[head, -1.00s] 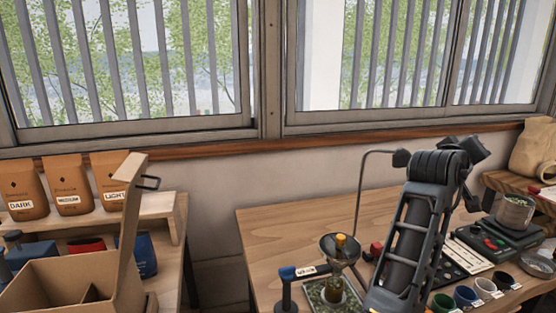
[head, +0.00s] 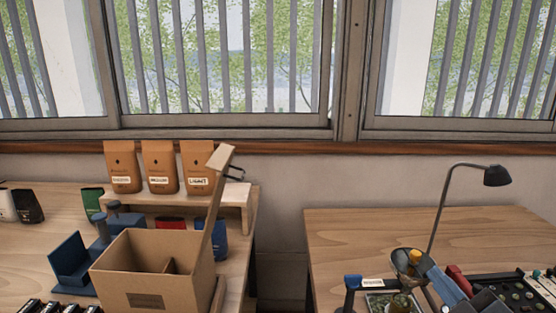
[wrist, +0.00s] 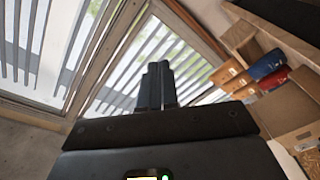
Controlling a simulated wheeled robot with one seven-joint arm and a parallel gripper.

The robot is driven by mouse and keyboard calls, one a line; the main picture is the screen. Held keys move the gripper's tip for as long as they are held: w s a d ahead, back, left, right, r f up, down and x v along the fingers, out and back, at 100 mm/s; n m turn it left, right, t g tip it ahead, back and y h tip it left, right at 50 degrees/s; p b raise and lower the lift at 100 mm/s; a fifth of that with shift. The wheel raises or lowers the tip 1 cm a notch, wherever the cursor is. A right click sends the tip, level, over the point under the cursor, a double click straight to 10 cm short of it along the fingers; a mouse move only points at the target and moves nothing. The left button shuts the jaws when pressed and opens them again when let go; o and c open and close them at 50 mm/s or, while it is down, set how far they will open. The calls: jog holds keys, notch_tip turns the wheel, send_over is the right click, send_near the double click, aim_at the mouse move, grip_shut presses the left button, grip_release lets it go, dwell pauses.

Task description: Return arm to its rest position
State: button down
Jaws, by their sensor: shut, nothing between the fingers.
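My gripper (wrist: 155,86) shows in the wrist view with its two dark fingers together and nothing between them. It points toward the barred window (wrist: 95,50) and touches nothing that I can see. The gripper is not visible in the head view. Part of my arm may show at its lower right edge, but most of the arm is out of frame.
An open cardboard box (head: 150,270) stands on the left table, before a shelf with brown bags (head: 160,167).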

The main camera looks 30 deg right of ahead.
jog(key=s+a+f+m+g+y, duration=0.1)
jog(key=s+a+f+m+y, duration=0.1)
jog(key=s+a, duration=0.7)
jog(key=s+a+f+m+y, duration=0.3)
jog(key=s+a+y, duration=0.2)
jog(key=s+a, duration=0.5)
jog(key=shift+s+a+f+g+y, duration=0.15)
jog(key=shift+a+f+g+y, duration=0.25)
jog(key=shift+a, duration=0.85)
